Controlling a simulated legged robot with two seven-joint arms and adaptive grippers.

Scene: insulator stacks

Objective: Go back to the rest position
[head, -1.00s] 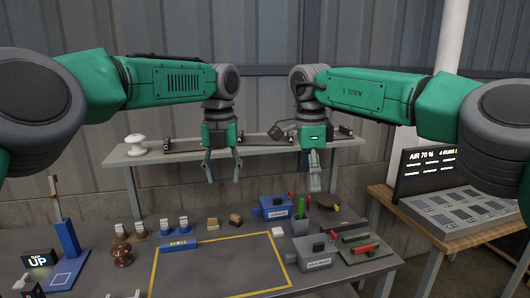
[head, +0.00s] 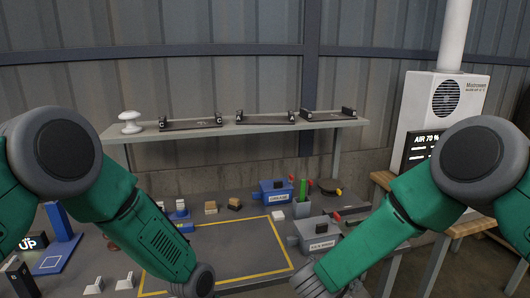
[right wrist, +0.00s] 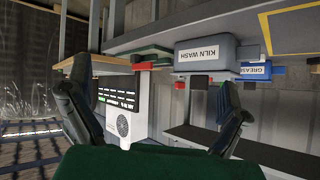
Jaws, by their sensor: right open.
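In the head view both my arms are bent down and drawn toward the bottom of the picture. The left arm's wrist runs off the bottom edge, and the left gripper is out of view. The right arm slants down to the left over the front right of the bench, its gripper below the frame. In the right wrist view my right gripper (right wrist: 155,112) has its two dark fingers spread wide with nothing between them. Beyond the fingers, upside down, are a grey bin labelled KILN WASH (right wrist: 205,55) and a blue GREASE bin (right wrist: 262,72).
A raised shelf (head: 240,128) carries a white insulator (head: 130,122) and several dark trays. A white machine (head: 450,110) stands right.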

